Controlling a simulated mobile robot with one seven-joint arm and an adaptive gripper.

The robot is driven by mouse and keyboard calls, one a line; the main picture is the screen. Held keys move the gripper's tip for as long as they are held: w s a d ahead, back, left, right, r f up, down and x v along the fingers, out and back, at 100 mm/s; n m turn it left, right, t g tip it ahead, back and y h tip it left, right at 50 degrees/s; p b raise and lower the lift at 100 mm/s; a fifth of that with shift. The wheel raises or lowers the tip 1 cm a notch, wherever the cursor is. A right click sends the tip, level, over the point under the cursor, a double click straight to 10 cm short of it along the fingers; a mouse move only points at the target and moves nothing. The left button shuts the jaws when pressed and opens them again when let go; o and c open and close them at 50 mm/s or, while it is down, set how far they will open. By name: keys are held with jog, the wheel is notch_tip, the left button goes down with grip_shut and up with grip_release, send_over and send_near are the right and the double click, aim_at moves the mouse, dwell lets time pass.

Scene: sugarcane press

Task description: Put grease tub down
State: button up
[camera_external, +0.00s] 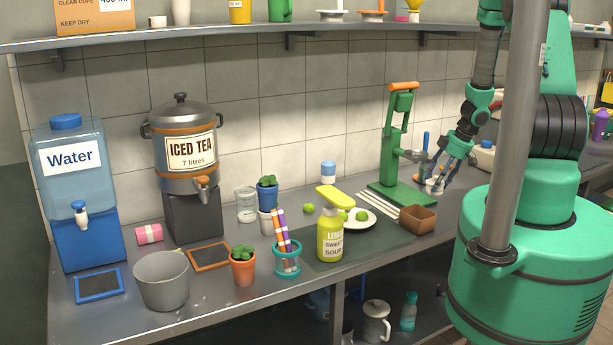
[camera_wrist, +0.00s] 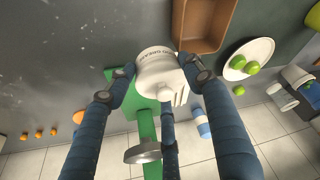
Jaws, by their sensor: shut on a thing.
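The grease tub (camera_wrist: 160,75) is small and white with dark lettering on its side. It sits between the blue fingers of my gripper (camera_wrist: 158,66) in the wrist view, and the fingers press on it from both sides. In the external view my gripper (camera_external: 440,180) points down beside the green press (camera_external: 395,150), with the white tub (camera_external: 434,187) low between the fingers. The tub is over or next to the right side of the press's green base. I cannot tell whether its bottom touches anything.
A brown tray (camera_external: 418,219) lies in front of the press; it also shows in the wrist view (camera_wrist: 205,22). A white plate (camera_external: 358,218) with limes and several white sticks (camera_external: 378,205) lie left of it.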

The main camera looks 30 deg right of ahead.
dwell(0.3)
jog(key=shift+f+b, duration=1.05)
jog(key=shift+f, duration=2.1)
jog(key=shift+f+b, duration=0.6)
jog(key=shift+f, duration=1.25)
jog(key=o, duration=1.1)
jog(key=shift+f, duration=0.15)
jog(key=p+v, duration=0.3)
jog(key=v, duration=0.9)
jog(key=shift+p, duration=0.3)
